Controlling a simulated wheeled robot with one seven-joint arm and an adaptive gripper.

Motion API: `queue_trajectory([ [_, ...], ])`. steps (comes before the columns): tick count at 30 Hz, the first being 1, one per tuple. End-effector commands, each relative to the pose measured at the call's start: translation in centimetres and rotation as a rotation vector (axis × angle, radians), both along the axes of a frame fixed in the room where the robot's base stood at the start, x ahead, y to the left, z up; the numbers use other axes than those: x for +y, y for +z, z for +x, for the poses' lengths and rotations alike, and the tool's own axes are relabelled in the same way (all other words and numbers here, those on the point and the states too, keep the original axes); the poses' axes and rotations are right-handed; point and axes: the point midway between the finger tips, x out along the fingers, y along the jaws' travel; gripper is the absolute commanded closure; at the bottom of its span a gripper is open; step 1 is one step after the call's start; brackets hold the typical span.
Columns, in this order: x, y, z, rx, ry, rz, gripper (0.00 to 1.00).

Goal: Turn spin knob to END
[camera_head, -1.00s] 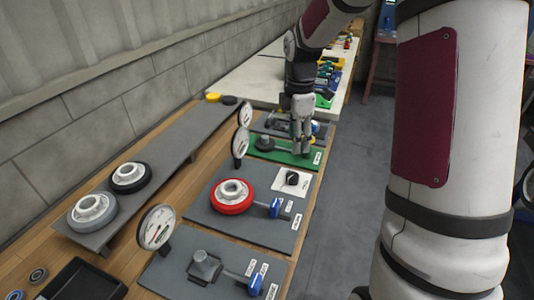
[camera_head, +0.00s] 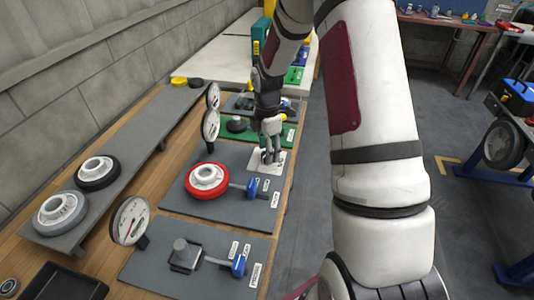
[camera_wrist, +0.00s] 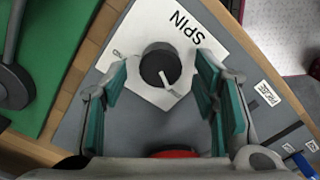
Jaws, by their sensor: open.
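The spin knob (camera_wrist: 160,68) is a round black knob with a white pointer bar, on a white plate (camera_wrist: 186,22) marked SPIN. In the wrist view it lies between and just beyond my open fingers, with clear space on both sides. My gripper (camera_wrist: 165,105) has teal pads and holds nothing. In the head view my gripper (camera_head: 268,156) points down over the white plate (camera_head: 281,164) and hides the knob. The pointer bar slants toward the lower right in the wrist view. I cannot read an END mark.
A red-rimmed wheel (camera_head: 207,179) and a blue-handled lever (camera_head: 251,188) share the grey board with the plate. A green board (camera_head: 285,136) lies behind. A dial gauge (camera_head: 130,220) stands front left.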

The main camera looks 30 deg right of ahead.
Motion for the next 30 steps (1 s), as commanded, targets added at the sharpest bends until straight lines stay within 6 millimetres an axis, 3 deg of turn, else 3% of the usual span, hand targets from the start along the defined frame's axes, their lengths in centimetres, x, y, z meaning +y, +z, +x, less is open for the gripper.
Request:
queue_trajectory([
  [6, 0.1, -1.7, 0.0, 0.001, 0.001, 0.000, 0.46],
  [15, 0.0, -1.8, 0.0, 0.001, 0.000, 0.000, 0.46],
  [21, 0.0, -1.8, 0.0, 0.001, 0.000, 0.000, 0.91],
  [30, 0.0, -1.8, 0.0, 0.001, -0.017, 0.000, 0.94],
])
